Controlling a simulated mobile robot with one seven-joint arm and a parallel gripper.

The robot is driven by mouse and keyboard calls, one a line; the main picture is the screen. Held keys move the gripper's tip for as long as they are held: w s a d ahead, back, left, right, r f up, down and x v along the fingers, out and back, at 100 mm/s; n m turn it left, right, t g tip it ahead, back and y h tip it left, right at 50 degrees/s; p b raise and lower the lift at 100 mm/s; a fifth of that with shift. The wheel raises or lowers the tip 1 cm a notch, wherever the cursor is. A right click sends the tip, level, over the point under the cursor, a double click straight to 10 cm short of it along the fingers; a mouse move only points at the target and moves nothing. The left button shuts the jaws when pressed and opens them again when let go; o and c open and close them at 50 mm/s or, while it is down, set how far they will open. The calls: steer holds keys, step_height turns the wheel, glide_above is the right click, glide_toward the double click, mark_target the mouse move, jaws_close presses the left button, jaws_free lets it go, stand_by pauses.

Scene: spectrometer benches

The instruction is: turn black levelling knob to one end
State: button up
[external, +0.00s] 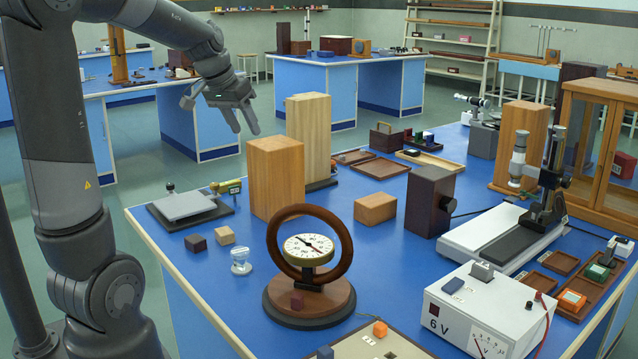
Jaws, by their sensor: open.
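A low stand with a grey plate (186,205) on a dark base sits at the back left of the blue bench. A small black knob (170,187) stands upright at its rear left. I cannot tell for certain which is the levelling knob. My gripper (242,122) is open and empty, fingers pointing down. It appears in the air above and behind the tall wooden blocks, apart from both knobs.
Two tall wooden blocks (276,178) (310,135) stand right of the plate stand. A ring instrument with a dial (309,249) stands at the front. A white power box (480,310) and a microscope stand (548,190) are at right. Small cubes (196,243) lie near the left edge.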

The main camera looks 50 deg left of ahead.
steer(key=w+a+f+n, duration=0.1)
steer(key=a+f, duration=0.3)
steer(key=a, duration=1.1)
steer(key=n+g+y, duration=0.1)
steer(key=n+y, duration=0.1)
glide_toward(170, 184)
steer(key=x, duration=0.8)
steer(key=shift+d, duration=0.1)
steer(key=c, duration=1)
